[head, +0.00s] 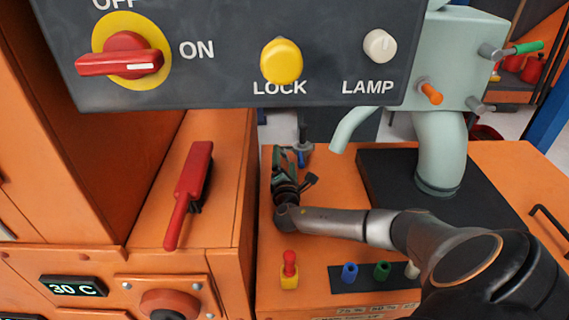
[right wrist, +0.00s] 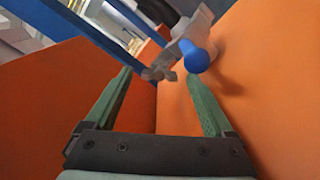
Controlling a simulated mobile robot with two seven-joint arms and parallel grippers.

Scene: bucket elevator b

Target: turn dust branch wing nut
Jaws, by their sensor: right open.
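A grey metal fitting (right wrist: 160,68) with a rounded blue knob (right wrist: 197,60) stands ahead of my right gripper in the right wrist view. It may be the dust branch wing nut, but I cannot tell for sure. In the head view a small grey and blue fitting (head: 303,149) shows just beyond the gripper. My right gripper (head: 284,152) has green fingers and points away from me over the orange top. In the right wrist view it (right wrist: 160,95) is open and empty, with the fitting beyond the fingertips, apart from them. My left gripper is out of view.
An orange wall stands close beside my right gripper on the left. A dark control panel (head: 230,75) hangs above. A pale green curved pipe (head: 440,150) rises from a black plate at right.

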